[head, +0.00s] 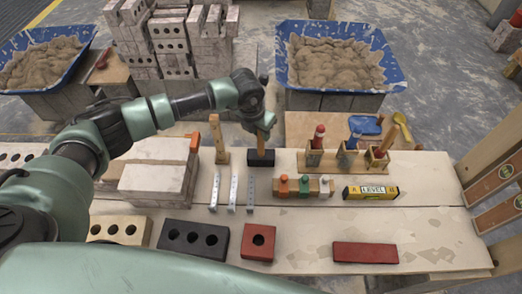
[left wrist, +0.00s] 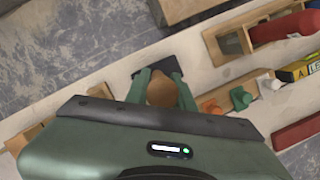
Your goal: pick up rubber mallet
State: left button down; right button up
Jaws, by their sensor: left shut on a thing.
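The rubber mallet has a black head (head: 260,158) resting on or just above the bench, with its wooden handle pointing up. My left gripper (head: 261,133) comes down from above and is shut on the upper handle. In the left wrist view, the green fingers (left wrist: 160,92) sit on either side of the round handle end, with part of the black head (left wrist: 150,70) showing beyond. I cannot tell whether the head touches the bench. My right gripper is not in view.
Metal brackets (head: 232,192) and a clamp block with coloured knobs (head: 303,187) lie near the mallet. Another wooden-handled tool (head: 218,138) stands to its left. A tool rack (head: 347,160) and yellow level (head: 370,192) are to the right. Bricks (head: 194,240) line the front; mortar tubs (head: 338,58) stand behind.

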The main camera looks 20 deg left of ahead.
pick_arm(q)
jog(key=shift+r, duration=0.2)
notch_tip(320, 180, up, 20)
jog(key=b, duration=0.3)
jog(key=shift+f, duration=0.15)
jog(key=c, duration=1.9)
grip_release()
jog(key=shift+c, duration=0.2)
grip_shut()
jog(key=shift+f, duration=0.1)
